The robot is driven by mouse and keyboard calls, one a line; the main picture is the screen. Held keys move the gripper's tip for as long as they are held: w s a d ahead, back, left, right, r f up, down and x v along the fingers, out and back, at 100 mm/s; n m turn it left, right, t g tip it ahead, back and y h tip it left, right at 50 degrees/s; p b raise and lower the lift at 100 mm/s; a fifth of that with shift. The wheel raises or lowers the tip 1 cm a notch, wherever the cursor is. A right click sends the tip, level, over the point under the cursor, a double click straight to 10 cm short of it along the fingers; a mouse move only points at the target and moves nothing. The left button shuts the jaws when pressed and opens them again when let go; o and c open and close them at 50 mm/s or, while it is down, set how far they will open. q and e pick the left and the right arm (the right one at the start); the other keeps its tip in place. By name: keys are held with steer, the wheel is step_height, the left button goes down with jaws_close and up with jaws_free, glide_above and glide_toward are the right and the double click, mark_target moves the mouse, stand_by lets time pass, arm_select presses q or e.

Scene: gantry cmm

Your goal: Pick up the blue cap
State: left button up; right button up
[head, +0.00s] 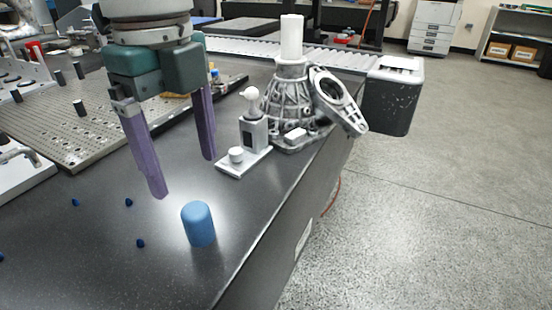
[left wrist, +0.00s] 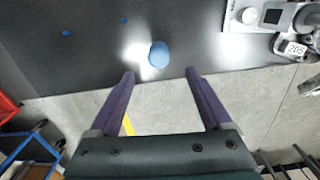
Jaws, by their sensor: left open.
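The blue cap (head: 198,224) stands upright on the dark table near its right edge in the head view. In the left wrist view the blue cap (left wrist: 159,54) shows ahead of the fingertips, about between them. My left gripper (head: 185,178) is open and empty, with its two purple fingers apart, above and behind the cap in the head view. The same gripper (left wrist: 161,73) shows at the bottom of the left wrist view, apart from the cap. My right gripper is not in view.
A grey metal casting (head: 291,100) and a small device on a white base (head: 245,162) stand behind the cap. A perforated plate (head: 90,125) lies at the left. Several small dark blue pieces (head: 140,243) lie left of the cap. The dark table (head: 100,275) is otherwise clear nearby.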

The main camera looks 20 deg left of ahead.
mark_target(194, 209)
arm_select(q)
step_height(194, 209, down, 5)
steer(key=shift+f+b, duration=0.1)
steer(key=shift+b, duration=0.75)
step_height(194, 209, down, 5)
steer(key=shift+s+r+b, duration=0.1)
steer(key=shift+s+b, duration=0.05)
steer(key=shift+b, duration=0.95)
jaws_close()
